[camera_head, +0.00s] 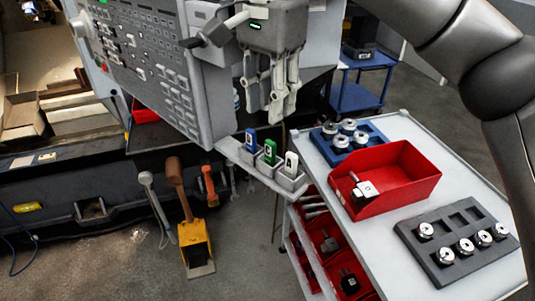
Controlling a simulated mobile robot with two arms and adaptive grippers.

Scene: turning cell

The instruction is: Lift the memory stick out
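Several memory-stick-like pieces are in view. A blue one (251,141), a green one (270,153) and a white one marked A (291,164) stand upright in small grey holders on a ledge below the control panel. My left gripper is out of view.
The grey control panel (160,65) is close left of the gripper. On the right, a trolley (385,260) carries the red bin (410,165), a blue tray (375,135) and a dark tray (425,262) with round metal parts. A mallet (178,185) hangs lower left.

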